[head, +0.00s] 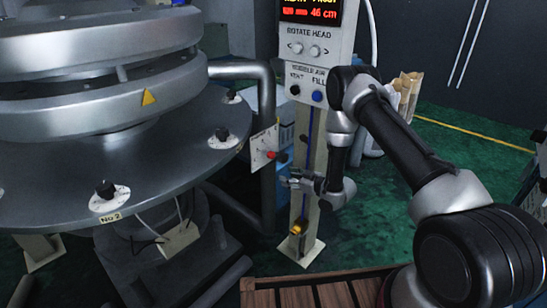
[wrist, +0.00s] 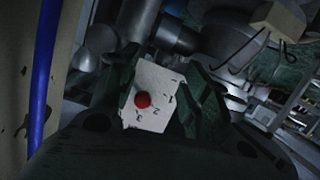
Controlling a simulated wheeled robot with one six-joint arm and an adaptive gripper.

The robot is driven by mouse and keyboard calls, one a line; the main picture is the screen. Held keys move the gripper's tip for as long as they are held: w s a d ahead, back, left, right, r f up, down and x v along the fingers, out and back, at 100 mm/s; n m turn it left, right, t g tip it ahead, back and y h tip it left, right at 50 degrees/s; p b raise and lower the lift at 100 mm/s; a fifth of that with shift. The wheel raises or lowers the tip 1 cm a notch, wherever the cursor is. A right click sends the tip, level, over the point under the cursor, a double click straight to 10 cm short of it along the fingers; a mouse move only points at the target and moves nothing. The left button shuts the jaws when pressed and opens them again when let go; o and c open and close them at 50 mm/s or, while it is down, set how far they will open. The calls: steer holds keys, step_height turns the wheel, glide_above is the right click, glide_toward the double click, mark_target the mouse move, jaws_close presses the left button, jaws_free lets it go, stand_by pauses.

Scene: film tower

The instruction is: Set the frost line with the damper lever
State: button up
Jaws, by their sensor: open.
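The damper lever shows as a red knob (head: 271,155) on a pale scale plate (head: 261,146) fixed to the grey air pipe. In the wrist view the red knob (wrist: 142,100) stands in front of the white plate (wrist: 162,84), which bears the marks 1, 2 and 3. The knob appears near the 3 side, but its exact setting is unclear. My gripper (head: 287,181) is open, just below and right of the plate. In the wrist view its dark fingers flank the plate, with the knob between them and apparently untouched.
A control post (head: 317,45) with a red display, partly cut off and reading 46 cm, stands behind my gripper. Its blue strip runs close by at the wrist view's left. The large round metal die (head: 150,170) with several black knobs fills the left. Wooden slats (head: 315,295) lie below.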

mark_target(274, 156)
step_height(274, 156, up, 6)
steer(key=w+a+t+y, duration=0.1)
steer(key=t+y, duration=0.1)
steer(key=y, duration=0.1)
steer(key=shift+n+h, duration=0.3)
steer(key=shift+h, duration=0.1)
steer(key=x, duration=0.7)
steer(key=shift+w+a+r, duration=0.2)
steer(key=shift+a+r, duration=0.1)
jaws_close()
